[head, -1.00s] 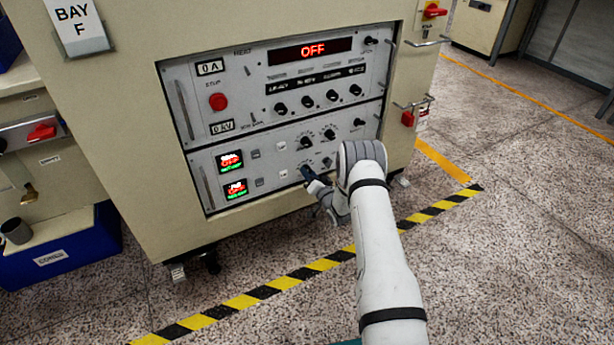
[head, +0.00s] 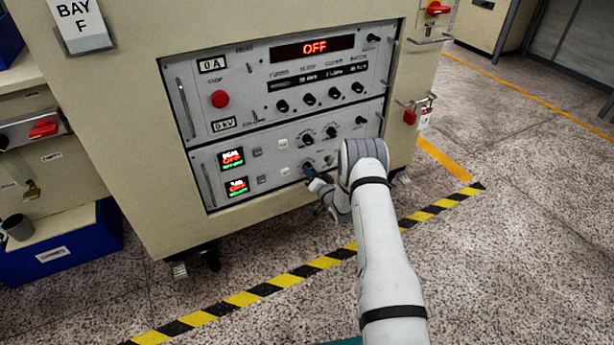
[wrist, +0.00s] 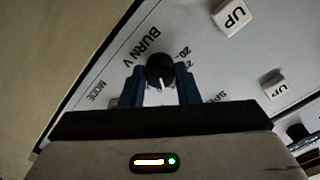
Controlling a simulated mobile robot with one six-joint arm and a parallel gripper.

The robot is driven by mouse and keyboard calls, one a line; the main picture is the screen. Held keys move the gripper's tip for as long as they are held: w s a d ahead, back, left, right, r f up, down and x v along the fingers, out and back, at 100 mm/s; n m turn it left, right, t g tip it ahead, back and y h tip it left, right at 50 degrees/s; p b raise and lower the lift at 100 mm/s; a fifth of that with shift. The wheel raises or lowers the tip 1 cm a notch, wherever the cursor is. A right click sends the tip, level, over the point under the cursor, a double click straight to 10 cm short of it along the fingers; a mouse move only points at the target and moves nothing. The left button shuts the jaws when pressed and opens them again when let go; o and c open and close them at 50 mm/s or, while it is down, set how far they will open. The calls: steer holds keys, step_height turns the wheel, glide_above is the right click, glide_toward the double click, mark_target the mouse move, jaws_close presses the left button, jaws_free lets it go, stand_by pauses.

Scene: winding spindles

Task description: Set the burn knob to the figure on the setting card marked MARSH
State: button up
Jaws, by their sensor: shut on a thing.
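The burn knob (wrist: 160,72) is a round black knob with a white pointer line, under the printed label "BURN V" in the wrist view. My gripper (wrist: 161,86) has its two blue fingers on either side of it, shut on the knob. In the head view my gripper (head: 309,172) is at the lower panel of the cabinet, and the knob is hidden behind it. The white pointer line points toward my gripper's body in the wrist view. The figures around the knob are only partly readable. No setting card marked MARSH can be made out.
The upper panel (head: 285,80) has a red "OFF" display (head: 314,47), a red stop button (head: 220,99) and several black knobs. White "UP" buttons (wrist: 232,17) are close by.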

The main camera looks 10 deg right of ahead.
steer(key=shift+w+d+r, duration=0.15)
steer(key=shift+d+r, duration=0.1)
steer(key=shift+r, duration=0.1)
stand_by(0.3)
steer(key=o, duration=0.7)
steer(key=shift+o, duration=1.3)
steer(key=shift+a+f, duration=0.1)
steer(key=shift+f, duration=0.05)
steer(key=shift+s, duration=0.2)
steer(key=p+v, duration=0.3)
steer(key=v, duration=0.4)
steer(key=shift+s, duration=0.3)
